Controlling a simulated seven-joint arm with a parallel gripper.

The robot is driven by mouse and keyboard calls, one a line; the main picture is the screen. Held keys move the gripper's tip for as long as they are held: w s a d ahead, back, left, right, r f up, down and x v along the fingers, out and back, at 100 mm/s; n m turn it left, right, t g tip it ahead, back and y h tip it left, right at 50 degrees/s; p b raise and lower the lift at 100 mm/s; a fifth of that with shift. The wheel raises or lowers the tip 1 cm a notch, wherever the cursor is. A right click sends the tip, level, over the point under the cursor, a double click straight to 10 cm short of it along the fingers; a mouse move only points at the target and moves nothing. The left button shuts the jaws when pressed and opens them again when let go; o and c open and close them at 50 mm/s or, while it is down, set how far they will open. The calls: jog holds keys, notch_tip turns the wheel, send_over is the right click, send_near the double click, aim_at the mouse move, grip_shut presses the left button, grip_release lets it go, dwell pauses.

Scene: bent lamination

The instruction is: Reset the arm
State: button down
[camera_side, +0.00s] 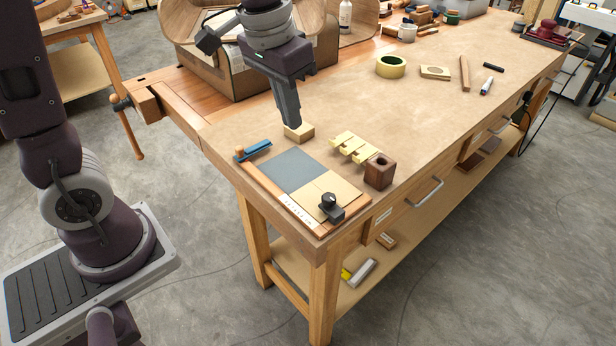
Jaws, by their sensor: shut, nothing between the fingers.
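My gripper (291,122) points down over the near left part of the workbench (350,110). Its fingers are together, with nothing visible between them. A small pale wooden block (299,133) lies right by the fingertips; I cannot tell whether they touch it. My arm comes in from above, and its upper links are cut off by the top of the picture.
Near the fingertips are a grey mat (291,170), a blue-handled tool (258,149), pale yellow notched pieces (353,147), a dark wooden block (380,170) and a black knob clamp (331,206). A large curved wooden form (215,50) stands behind.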

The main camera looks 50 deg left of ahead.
jog(key=s+a+r+t, duration=0.1)
jog(key=s+r+t, duration=0.2)
jog(key=s, duration=1.3)
jog(key=shift+s+r, duration=0.2)
jog(key=shift+s, duration=0.2)
